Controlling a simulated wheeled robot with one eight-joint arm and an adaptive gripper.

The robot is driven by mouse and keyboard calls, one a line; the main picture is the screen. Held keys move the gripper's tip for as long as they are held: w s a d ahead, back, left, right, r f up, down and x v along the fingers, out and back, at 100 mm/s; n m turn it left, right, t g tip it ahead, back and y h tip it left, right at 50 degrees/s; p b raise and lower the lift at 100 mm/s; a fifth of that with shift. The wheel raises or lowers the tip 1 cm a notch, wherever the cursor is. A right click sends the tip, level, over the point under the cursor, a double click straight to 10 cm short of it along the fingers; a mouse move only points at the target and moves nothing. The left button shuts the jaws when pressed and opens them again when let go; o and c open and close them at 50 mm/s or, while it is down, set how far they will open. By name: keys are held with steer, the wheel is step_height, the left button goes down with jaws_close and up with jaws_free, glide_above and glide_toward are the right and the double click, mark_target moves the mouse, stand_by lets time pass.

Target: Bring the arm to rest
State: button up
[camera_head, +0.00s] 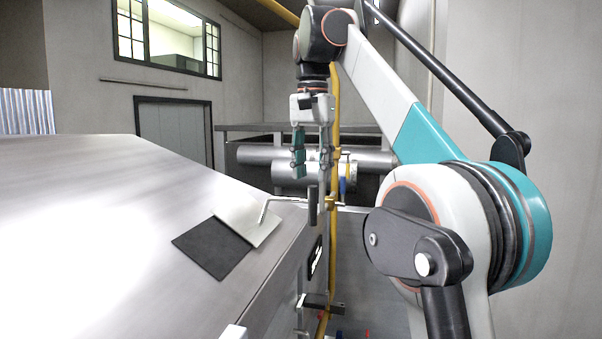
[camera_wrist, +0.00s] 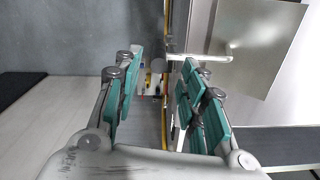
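My gripper (camera_head: 312,172) hangs pointing down in the head view, beyond the right edge of the metal worktop (camera_head: 110,210). Its teal-padded fingers stand apart with nothing between them. The wrist view also shows the fingers (camera_wrist: 163,72) spread, with a clear gap. My arm is bent, its upper links rising from the right of the head view.
A light square plate (camera_head: 245,215) and a dark square pad (camera_head: 212,250) lie on the worktop near its edge. A bent rod with a dark grip (camera_head: 312,206) is below my gripper. Pipes (camera_head: 265,156) and a yellow line (camera_head: 335,110) are behind.

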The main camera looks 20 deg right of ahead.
steer(key=shift+s+a+f, duration=0.2)
steer(key=s+a+f+n+t, duration=0.2)
steer(key=s+f+n, duration=0.1)
steer(key=s+f, duration=0.65)
steer(key=s+a+f+n+t, duration=0.3)
steer(key=s+f, duration=0.4)
steer(key=f, duration=0.6)
steer(key=s+a+f+n+t, duration=0.2)
steer(key=s+f+n, duration=0.1)
steer(key=s+f, duration=0.7)
step_height(320, 180, down, 37)
steer(key=w+b, duration=0.1)
steer(key=b, duration=3.4)
steer(key=shift+a, duration=0.2)
